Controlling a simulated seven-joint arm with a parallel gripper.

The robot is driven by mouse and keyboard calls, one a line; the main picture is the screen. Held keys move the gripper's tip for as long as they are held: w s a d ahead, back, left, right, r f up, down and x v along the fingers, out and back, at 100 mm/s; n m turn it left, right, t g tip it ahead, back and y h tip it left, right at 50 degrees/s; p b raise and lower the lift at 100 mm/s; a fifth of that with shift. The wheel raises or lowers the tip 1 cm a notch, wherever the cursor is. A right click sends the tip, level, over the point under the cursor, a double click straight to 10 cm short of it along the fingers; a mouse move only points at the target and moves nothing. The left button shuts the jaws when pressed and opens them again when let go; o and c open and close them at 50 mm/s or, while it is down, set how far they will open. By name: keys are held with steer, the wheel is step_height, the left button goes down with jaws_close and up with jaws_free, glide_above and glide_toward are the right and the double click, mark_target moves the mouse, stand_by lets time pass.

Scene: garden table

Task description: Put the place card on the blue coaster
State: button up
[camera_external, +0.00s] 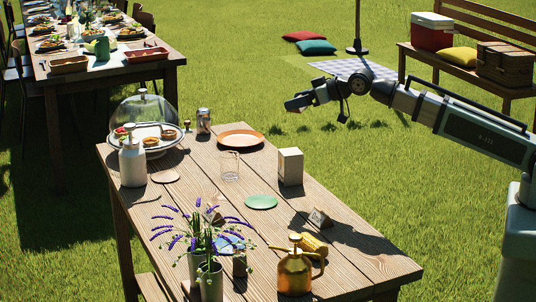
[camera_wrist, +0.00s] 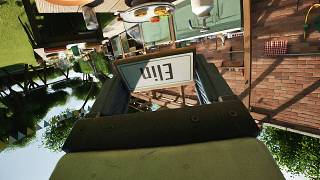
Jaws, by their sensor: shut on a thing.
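My gripper (camera_external: 296,103) is raised in the air beyond the far right side of the wooden table, pointing left. In the external view the card is too small to make out. The blue coaster (camera_external: 231,244) lies on the near part of the table, partly hidden by the lavender plant (camera_external: 198,233). My gripper is well apart from it.
A green coaster (camera_external: 261,202) and a tan coaster (camera_external: 166,177) lie farther back. A copper watering can (camera_external: 295,270), a white box (camera_external: 290,167), a glass (camera_external: 230,166) and a domed cake stand (camera_external: 146,126) are obstacles.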

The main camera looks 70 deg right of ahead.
steer(key=w+d+f+m+h, duration=0.1)
steer(key=w+d+f, duration=0.4)
steer(key=d+f, duration=0.3)
steer(key=w+d+f+m+h, duration=0.1)
steer(key=w+d+f, duration=0.3)
steer(key=d+f, duration=0.45)
steer(key=w+n+y, duration=0.1)
steer(key=w, duration=0.1)
steer(key=w+a+n+y, duration=0.1)
steer(key=w, duration=0.1)
steer(key=w+f+n+y, duration=0.1)
steer(key=w, duration=0.1)
steer(key=shift+a+y, duration=0.15)
steer(key=shift+y, duration=0.15)
steer(key=a+r+n+g+y, duration=0.3)
steer(key=a+n+y, duration=0.2)
steer(key=n+y, duration=0.2)
steer(key=shift+w+a+y, duration=0.3)
steer(key=shift+r, duration=0.1)
